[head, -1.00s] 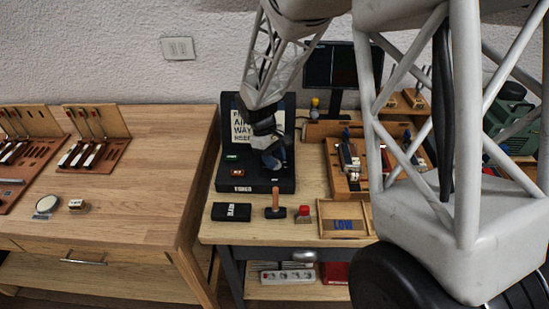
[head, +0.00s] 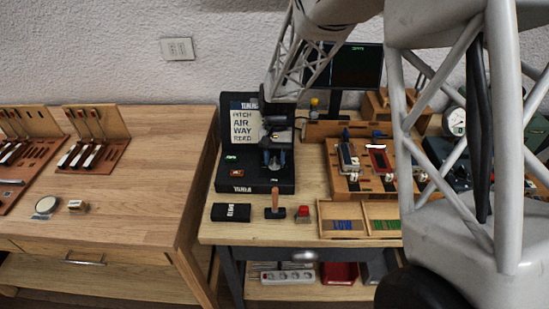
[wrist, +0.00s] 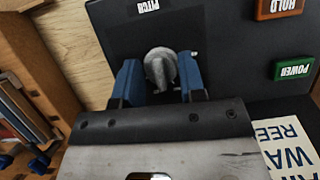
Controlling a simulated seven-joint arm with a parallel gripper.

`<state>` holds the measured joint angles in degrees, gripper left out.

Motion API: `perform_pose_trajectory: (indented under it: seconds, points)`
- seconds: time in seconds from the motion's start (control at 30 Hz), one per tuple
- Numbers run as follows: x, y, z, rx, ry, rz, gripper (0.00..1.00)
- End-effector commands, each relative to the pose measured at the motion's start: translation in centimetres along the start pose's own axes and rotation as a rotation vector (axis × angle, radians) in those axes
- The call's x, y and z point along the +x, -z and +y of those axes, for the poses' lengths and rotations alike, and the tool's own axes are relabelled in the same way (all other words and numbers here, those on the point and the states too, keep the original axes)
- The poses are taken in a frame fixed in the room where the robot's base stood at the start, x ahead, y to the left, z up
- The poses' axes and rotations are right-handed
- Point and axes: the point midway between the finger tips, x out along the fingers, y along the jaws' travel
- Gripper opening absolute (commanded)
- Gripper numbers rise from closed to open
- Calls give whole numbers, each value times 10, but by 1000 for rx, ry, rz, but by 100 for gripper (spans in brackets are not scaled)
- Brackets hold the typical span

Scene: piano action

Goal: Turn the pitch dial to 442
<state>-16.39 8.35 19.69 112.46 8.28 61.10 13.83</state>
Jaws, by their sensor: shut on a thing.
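The pitch dial (wrist: 160,68) is a grey round knob with a raised pointer bar, on the black tuner box (head: 231,181) in the head view. The label PITCH (wrist: 148,6) shows beside it in the wrist view. My gripper (wrist: 160,75) has its two blue fingers on either side of the dial and is shut on it. In the head view my gripper (head: 276,160) points down over the right part of the box and hides the dial. The number the dial is set to cannot be read.
A green POWER button (wrist: 294,69) and an orange HOLD button (wrist: 280,8) are on the box. A monitor (head: 345,66) shows small green text. A black case (head: 231,212), mallet (head: 275,205) and trays (head: 342,226) lie in front.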

Motion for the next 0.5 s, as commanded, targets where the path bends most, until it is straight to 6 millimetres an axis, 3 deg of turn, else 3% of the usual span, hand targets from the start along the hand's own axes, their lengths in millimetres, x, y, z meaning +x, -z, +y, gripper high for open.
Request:
perform_pose_trajectory:
  seconds: [0.5]
  points:
    - [0, 0, 1, 261, 108, 1, 14]
